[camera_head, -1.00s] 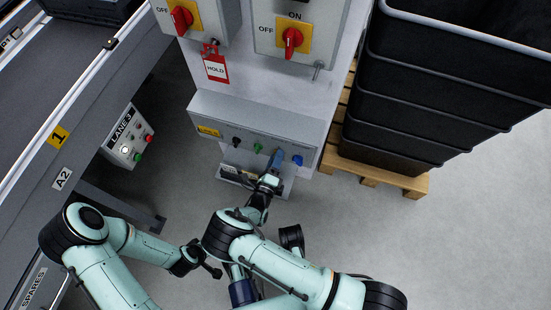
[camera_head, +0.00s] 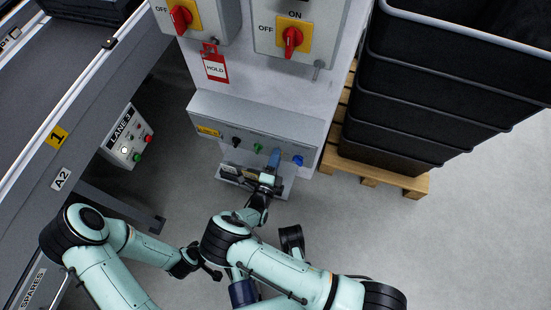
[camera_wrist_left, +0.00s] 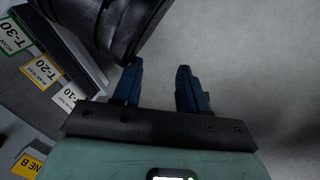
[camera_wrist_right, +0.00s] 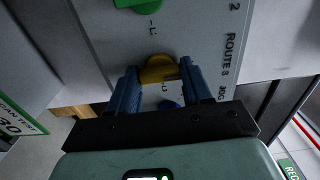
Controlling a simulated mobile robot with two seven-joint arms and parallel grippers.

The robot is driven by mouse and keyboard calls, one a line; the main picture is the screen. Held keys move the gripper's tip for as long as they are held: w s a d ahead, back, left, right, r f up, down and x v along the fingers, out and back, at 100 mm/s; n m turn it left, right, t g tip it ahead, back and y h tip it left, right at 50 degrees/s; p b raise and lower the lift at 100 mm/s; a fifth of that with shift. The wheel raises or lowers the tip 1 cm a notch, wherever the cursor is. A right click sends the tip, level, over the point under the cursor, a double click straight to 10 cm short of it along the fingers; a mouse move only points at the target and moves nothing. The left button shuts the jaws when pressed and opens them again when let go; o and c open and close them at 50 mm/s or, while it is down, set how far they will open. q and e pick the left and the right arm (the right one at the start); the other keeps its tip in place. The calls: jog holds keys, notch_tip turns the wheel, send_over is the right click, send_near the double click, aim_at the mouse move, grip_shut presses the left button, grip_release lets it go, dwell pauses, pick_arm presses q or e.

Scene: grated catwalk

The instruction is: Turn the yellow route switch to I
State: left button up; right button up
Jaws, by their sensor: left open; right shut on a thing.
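The yellow route switch (camera_wrist_right: 158,69) shows in the right wrist view on the grey panel front (camera_wrist_right: 115,45). My right gripper (camera_wrist_right: 160,80) has its two blue fingers closed on either side of the knob. In the head view my right gripper (camera_head: 274,158) reaches the low control panel (camera_head: 222,112) from below and hides the yellow switch. The position the knob points to is hard to read. My left gripper (camera_wrist_left: 160,80) is open and empty, away from the panel; it also shows in the head view (camera_head: 213,273).
A black knob (camera_head: 236,142) and a green knob (camera_head: 259,148) sit left of my right gripper, a blue knob (camera_head: 298,160) close on its right. Above are red rotary switches (camera_head: 291,40) and a HOLD tag (camera_head: 216,68). Black crates (camera_head: 400,110) stand on a pallet at right.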

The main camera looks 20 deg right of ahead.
jog(key=shift+s+f, duration=0.1)
jog(key=o, duration=1.1)
jog(key=shift+c, duration=0.2)
pick_arm(q)
jog(key=r, duration=0.1)
jog(key=r+p, duration=0.1)
jog(key=d+r+p, duration=0.1)
jog(key=shift+w+d, duration=0.1)
jog(key=shift+w, duration=0.3)
pick_arm(e)
jog(key=v, duration=1.3)
pick_arm(q)
jog(key=shift+r, duration=0.1)
pick_arm(e)
jog(key=shift+s, duration=0.15)
